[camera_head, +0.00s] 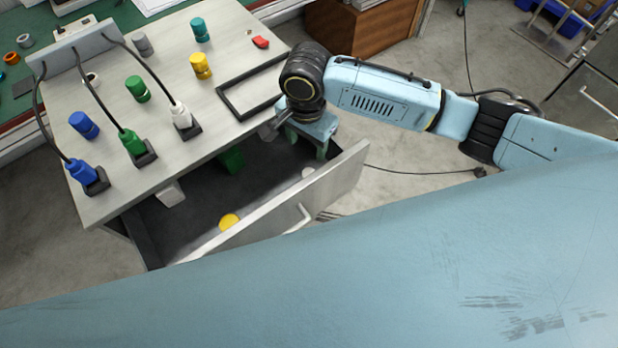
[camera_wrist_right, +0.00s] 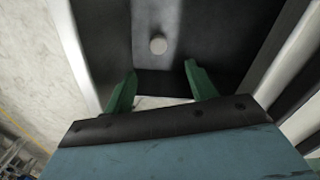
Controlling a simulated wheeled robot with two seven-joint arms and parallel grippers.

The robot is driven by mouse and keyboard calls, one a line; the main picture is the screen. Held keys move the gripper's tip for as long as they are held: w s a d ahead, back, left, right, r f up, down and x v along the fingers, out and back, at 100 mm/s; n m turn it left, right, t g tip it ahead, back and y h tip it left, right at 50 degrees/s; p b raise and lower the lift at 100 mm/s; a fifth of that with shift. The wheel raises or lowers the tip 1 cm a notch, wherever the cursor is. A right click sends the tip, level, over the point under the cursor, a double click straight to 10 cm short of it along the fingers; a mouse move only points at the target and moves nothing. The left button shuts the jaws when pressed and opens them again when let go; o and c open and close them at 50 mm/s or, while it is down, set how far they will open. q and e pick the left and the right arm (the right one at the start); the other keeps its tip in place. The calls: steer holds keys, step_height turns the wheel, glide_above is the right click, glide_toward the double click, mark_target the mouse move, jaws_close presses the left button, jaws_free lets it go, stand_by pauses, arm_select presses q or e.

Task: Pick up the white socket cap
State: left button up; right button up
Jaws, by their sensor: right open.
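A small round whitish cap (camera_wrist_right: 158,45) lies on the dark floor of the open drawer in the right wrist view. It also shows in the head view as a small pale disc (camera_head: 307,172) near the drawer's right end. My right gripper (camera_head: 308,146) points down over that end of the drawer, above and slightly behind the cap. In the right wrist view its two green fingers (camera_wrist_right: 160,72) are apart and empty, with the cap just beyond their tips. My left gripper is not in view.
The drawer front (camera_head: 285,208) with its handle stands in front. A yellow piece (camera_head: 228,221), a green block (camera_head: 231,160) and a white block (camera_head: 170,194) are in the drawer area. Above, the tabletop (camera_head: 190,150) holds coloured cylinders, cabled plugs and a black frame (camera_head: 252,88).

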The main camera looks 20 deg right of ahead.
steer(key=b, duration=0.1)
glide_above(309, 170)
steer(key=f, duration=0.6)
steer(key=shift+s+a+f, duration=0.15)
steer(key=shift+s+a, duration=0.15)
steer(key=shift+a, duration=0.05)
steer(key=shift+s+d+f+b, duration=0.1)
steer(key=shift+f+b, duration=0.4)
steer(key=shift+f, duration=1)
steer(key=shift+d+f+b, duration=0.1)
steer(key=shift+f+b, duration=0.35)
steer(key=shift+f, duration=1.05)
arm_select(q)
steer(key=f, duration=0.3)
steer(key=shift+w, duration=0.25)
arm_select(e)
steer(key=shift+c, duration=0.3)
steer(key=c, duration=1)
steer(key=shift+r, duration=0.2)
